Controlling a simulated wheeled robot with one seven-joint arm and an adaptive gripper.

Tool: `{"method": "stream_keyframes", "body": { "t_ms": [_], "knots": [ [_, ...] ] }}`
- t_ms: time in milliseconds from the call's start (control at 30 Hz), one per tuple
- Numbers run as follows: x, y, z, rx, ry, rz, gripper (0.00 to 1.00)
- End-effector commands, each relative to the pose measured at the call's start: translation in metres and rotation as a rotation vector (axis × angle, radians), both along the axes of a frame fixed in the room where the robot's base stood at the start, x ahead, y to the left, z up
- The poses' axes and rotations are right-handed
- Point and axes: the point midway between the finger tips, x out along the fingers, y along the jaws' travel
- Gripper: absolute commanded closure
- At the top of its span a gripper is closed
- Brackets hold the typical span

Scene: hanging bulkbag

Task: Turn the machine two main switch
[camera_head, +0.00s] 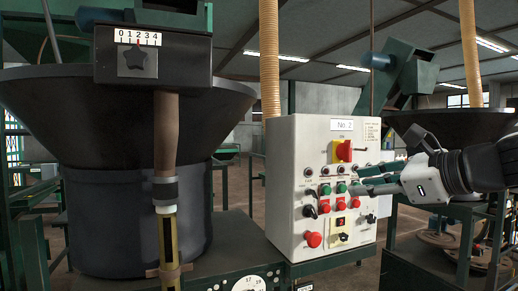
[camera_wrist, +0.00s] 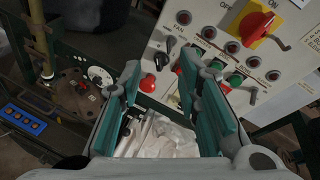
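The control panel labelled No. 2 (camera_head: 284,200) is a pale box standing upright right of centre in the head view. Its main switch (camera_head: 343,151) is a red rotary knob on a yellow plate near the top. In the wrist view the main switch (camera_wrist: 257,24) is at the upper right, above and right of my fingers. My gripper (camera_head: 358,179) is in front of the panel, lower than the main switch and to its right. In the wrist view my gripper (camera_wrist: 162,66) is open, with nothing between its teal fingers. Contact with the panel cannot be told.
Green and red push buttons, small black switches and a red mushroom button (camera_head: 313,239) sit below the main switch. A large black hopper (camera_head: 100,110) with a dial box (camera_head: 150,55) stands at the left. A blue button box (camera_wrist: 22,118) lies at lower left.

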Motion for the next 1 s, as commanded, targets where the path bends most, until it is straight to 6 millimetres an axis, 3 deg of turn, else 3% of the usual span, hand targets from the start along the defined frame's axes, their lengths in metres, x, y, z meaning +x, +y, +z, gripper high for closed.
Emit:
{"method": "stream_keyframes", "body": {
  "t_ms": [33,100,200,300,567,1000],
  "knots": [
    [0.012,-0.023,0.012,0.11,-0.01,-0.067,0.69],
    [0.023,-0.049,0.029,0.252,-0.031,-0.137,0.69],
    [0.032,-0.077,0.047,0.395,-0.06,-0.202,0.69],
    [0.036,-0.092,0.056,0.471,-0.077,-0.232,0.69],
    [0.059,-0.089,0.059,0.495,-0.081,-0.238,0.69],
    [0.138,-0.062,0.058,0.493,-0.08,-0.239,0.69]
  ]
}}
